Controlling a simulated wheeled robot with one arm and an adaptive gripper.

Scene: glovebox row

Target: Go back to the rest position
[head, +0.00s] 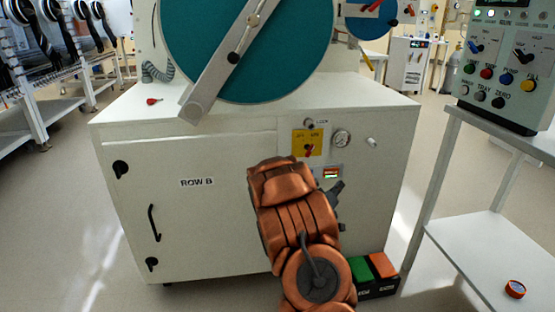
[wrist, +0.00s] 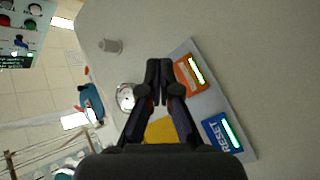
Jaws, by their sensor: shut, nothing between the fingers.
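My gripper (wrist: 158,70) is shut with its fingertips together and nothing between them. It points at the front of the white cabinet marked ROW B (head: 225,225). In the wrist view the fingertips appear beside an orange button (wrist: 190,75) with a lit bar. A blue RESET button (wrist: 221,134) with a lit bar is to their lower right. I cannot tell whether the fingertips touch the panel. In the head view my copper-coloured arm covers part of the cabinet front, and the dark gripper (head: 335,192) shows only partly, just below the small button panel (head: 330,171).
A yellow switch plate (head: 308,142), a gauge (head: 342,139) and a white knob (head: 371,142) are on the cabinet front. A green and orange pedal box (head: 376,290) is on the floor. A white side stand (head: 490,255) is at right. A red key-like item (head: 154,101) lies on the cabinet top.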

